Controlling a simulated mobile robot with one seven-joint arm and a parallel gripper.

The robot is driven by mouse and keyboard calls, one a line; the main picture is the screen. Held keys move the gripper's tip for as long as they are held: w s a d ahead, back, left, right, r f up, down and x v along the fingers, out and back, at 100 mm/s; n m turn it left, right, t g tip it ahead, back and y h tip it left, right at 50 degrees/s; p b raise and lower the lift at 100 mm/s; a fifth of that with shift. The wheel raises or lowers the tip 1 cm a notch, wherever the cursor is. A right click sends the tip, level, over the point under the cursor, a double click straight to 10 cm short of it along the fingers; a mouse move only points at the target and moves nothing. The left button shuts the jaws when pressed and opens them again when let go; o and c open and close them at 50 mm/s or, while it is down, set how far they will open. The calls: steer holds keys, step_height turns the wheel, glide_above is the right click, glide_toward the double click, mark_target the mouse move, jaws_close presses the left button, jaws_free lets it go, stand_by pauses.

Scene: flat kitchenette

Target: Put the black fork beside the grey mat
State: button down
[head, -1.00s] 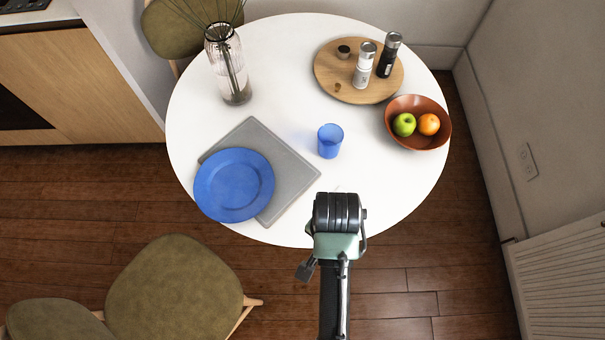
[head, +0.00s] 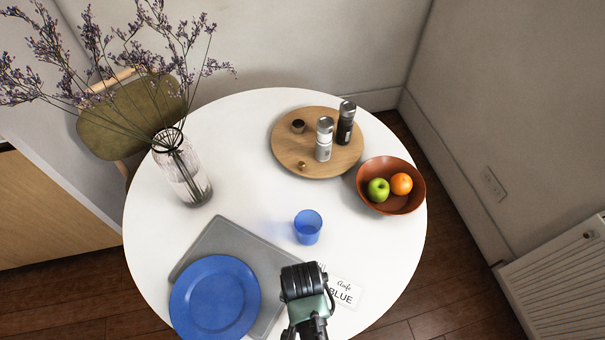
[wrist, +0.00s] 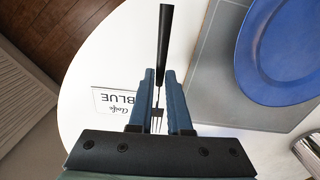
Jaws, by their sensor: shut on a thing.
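The black fork shows in the wrist view (wrist: 164,45), its handle pointing away from me and its tines near the palm. My gripper (wrist: 159,80) is shut on it. I cannot tell whether the fork touches the table. The grey mat (wrist: 209,75) lies just right of the fork in the wrist view, with a strip of white table between them. In the head view the mat (head: 222,236) is at the table's front left, partly under the blue plate (head: 215,296). My gripper (head: 305,290) is over the table by the mat's right corner there; its fingers are hidden.
A white card reading "BLUE" (head: 344,292) lies right of my gripper. A blue cup (head: 308,228) stands behind it. A brown fruit bowl (head: 368,199), a round wooden board (head: 290,159) with shakers, and a flower vase (head: 184,175) stand farther back on the white table (head: 250,130).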

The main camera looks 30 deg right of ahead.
steer(key=shift+f, duration=1.25)
steer(key=shift+f, duration=0.1)
steer(key=c, duration=0.9)
jaws_free()
steer(key=shift+o, duration=0.2)
step_height(320, 180, up, 12)
steer(key=shift+p, duration=0.45)
steer(key=shift+w, duration=0.1)
